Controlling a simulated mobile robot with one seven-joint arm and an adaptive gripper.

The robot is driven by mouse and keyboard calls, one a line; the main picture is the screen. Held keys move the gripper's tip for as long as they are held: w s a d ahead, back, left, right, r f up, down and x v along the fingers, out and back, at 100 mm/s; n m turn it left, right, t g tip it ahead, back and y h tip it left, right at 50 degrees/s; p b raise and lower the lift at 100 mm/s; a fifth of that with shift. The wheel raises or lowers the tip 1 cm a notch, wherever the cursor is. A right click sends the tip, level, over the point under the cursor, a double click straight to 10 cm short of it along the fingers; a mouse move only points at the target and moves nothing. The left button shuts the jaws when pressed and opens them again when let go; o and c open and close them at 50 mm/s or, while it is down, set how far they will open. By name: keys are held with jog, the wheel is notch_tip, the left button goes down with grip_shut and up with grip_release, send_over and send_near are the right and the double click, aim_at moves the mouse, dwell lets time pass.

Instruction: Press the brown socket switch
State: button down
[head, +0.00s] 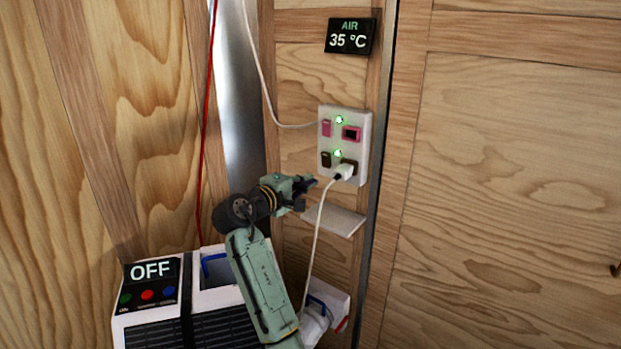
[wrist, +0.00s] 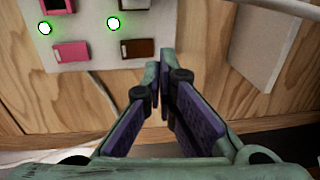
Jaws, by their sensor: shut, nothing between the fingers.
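The brown socket switch (head: 326,159) is at the lower left of the white wall panel (head: 363,125). In the wrist view the brown switch (wrist: 138,48) lies just above and left of my fingertips. My gripper (head: 312,184) is shut and empty, below and left of the panel in the head view. Its fingertips also show in the wrist view (wrist: 159,72), apart from the switch as far as I can tell. A green light (head: 337,153) glows beside the brown switch. A white plug (head: 345,171) sits in the brown socket (head: 349,162).
A pink switch (head: 326,128) and pink socket (head: 351,133) are above the brown pair, with another lit green light (head: 339,120). A small shelf (head: 337,219) juts out below the panel. A white cable (head: 318,225) hangs from the plug. A unit reading OFF (head: 151,271) stands lower left.

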jog(key=s+a+f+b, duration=0.1)
jog(key=s+a, duration=0.3)
jog(key=s, duration=0.1)
jog(key=shift+s+a+f, duration=0.15)
jog(key=shift+s+f, duration=0.1)
jog(key=shift+s, duration=0.15)
